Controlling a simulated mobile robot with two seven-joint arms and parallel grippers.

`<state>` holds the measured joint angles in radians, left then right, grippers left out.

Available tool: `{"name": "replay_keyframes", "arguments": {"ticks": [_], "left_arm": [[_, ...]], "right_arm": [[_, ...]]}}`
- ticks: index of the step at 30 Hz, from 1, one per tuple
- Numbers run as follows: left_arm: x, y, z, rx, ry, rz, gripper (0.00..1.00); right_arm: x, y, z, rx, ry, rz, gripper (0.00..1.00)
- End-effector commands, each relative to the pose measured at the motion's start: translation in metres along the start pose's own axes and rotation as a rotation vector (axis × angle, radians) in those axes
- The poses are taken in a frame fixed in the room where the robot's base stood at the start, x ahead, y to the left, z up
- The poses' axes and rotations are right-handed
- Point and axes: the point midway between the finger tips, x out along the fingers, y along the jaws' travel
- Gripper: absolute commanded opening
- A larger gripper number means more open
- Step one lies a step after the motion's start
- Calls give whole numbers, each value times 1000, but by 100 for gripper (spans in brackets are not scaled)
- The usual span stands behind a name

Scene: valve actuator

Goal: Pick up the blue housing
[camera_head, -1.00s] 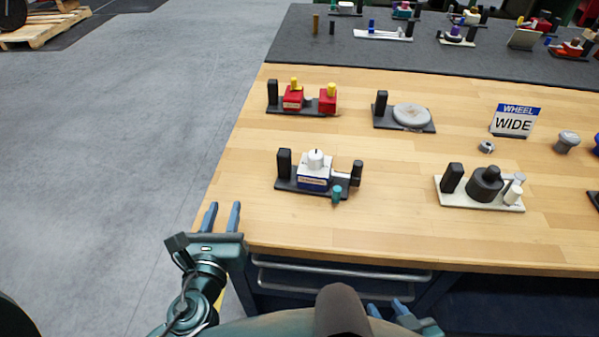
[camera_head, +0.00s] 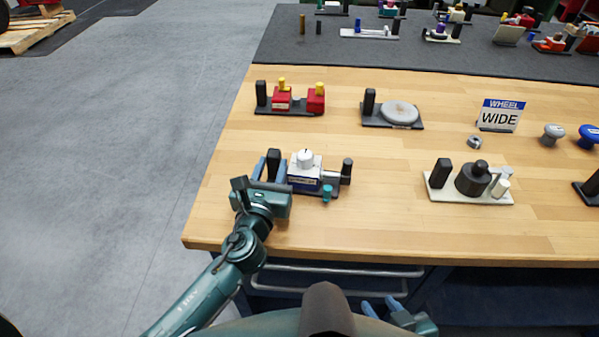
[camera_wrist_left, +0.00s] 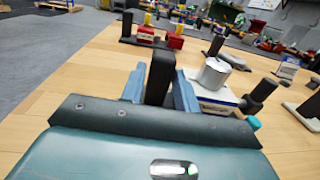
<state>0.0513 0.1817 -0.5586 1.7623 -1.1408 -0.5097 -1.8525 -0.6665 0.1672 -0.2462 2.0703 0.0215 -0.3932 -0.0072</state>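The blue housing (camera_head: 302,182) has a white top with a round white cap and sits in a dark fixture with black posts and a small teal knob. It also shows in the left wrist view (camera_wrist_left: 222,97), right of my fingers. My left gripper (camera_head: 270,171) is open at the fixture's left end, left of the housing. Its fingers (camera_wrist_left: 160,95) stand on either side of the tall black post (camera_wrist_left: 160,72); I cannot tell whether they touch it. My right gripper (camera_head: 381,306) is low at the table's front edge, fingers apart, partly hidden.
Behind are a red-block fixture (camera_head: 289,107) and a grey disc fixture (camera_head: 400,113). To the right stand a white-based fixture (camera_head: 468,198) and a WIDE sign (camera_head: 501,115). Table surface (camera_head: 380,230) in front is clear.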

Motion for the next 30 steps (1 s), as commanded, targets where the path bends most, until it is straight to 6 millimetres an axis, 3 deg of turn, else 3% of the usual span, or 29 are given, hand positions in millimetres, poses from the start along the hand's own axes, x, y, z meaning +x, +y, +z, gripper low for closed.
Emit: {"name": "replay_keyframes", "arguments": {"ticks": [6,14,25,30], "left_arm": [[25,0,1,0,0,0,31],[27,0,0,0,1,0,30],[26,0,0,0,1,0,0],[26,0,0,0,1,0,0]], "right_arm": [[0,0,0,0,0,0,36],[0,0,0,0,0,0,36],[0,0,0,0,0,0,36],[0,0,0,0,0,0,36]]}}
